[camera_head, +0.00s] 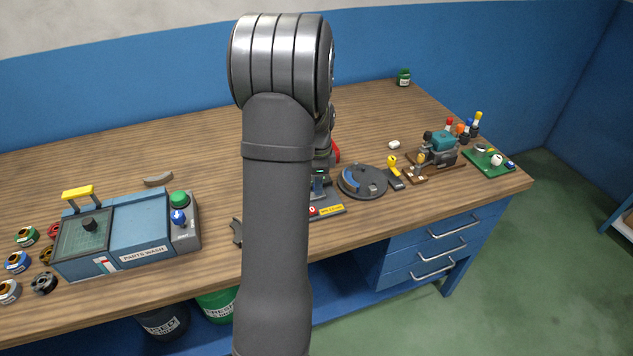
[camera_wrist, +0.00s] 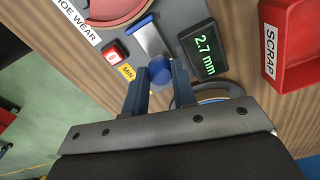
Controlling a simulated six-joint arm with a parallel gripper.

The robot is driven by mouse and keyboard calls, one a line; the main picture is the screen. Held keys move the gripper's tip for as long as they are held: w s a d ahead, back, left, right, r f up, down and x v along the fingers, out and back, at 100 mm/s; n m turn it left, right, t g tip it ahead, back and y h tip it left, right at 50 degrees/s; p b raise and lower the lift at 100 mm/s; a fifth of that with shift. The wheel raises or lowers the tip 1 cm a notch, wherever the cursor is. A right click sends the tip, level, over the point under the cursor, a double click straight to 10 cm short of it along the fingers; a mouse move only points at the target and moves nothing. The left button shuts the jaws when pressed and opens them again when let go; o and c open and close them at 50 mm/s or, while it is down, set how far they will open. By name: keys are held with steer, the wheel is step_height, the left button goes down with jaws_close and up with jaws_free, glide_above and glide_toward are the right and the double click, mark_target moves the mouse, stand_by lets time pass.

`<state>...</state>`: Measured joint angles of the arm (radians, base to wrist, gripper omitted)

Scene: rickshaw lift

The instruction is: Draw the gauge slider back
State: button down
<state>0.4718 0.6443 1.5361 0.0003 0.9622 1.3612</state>
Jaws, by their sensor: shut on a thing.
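The gauge slider is a silver bar (camera_wrist: 150,38) with a round blue knob (camera_wrist: 160,70), on a grey gauge base in the wrist view. My gripper (camera_wrist: 160,80) is shut on the blue knob, one finger on each side. The gauge display (camera_wrist: 203,47) beside the slider reads 2.7 mm in green. A red button (camera_wrist: 113,53) and a yellow MIN label (camera_wrist: 126,71) sit on the other side. A reddish curved part (camera_wrist: 112,10) shows at the slider's far end, cut off by the frame. In the head view my arm hides most of the gauge; an edge of its base (camera_head: 328,210) shows.
A red SCRAP bin (camera_wrist: 292,45) stands close to the right of the gauge in the wrist view. In the head view a dark round turntable (camera_head: 362,182) lies right of the gauge. A blue parts washer (camera_head: 140,228) stands left. The bench's front edge is close by.

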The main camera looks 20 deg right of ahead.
steer(key=shift+d, duration=1.9)
steer(key=c, duration=1.2)
jaws_free()
step_height(320, 180, up, 18)
steer(key=shift+f, duration=0.25)
steer(key=shift+f, duration=0.1)
step_height(320, 180, down, 17)
steer(key=shift+f, duration=0.2)
steer(key=shift+a, duration=0.5)
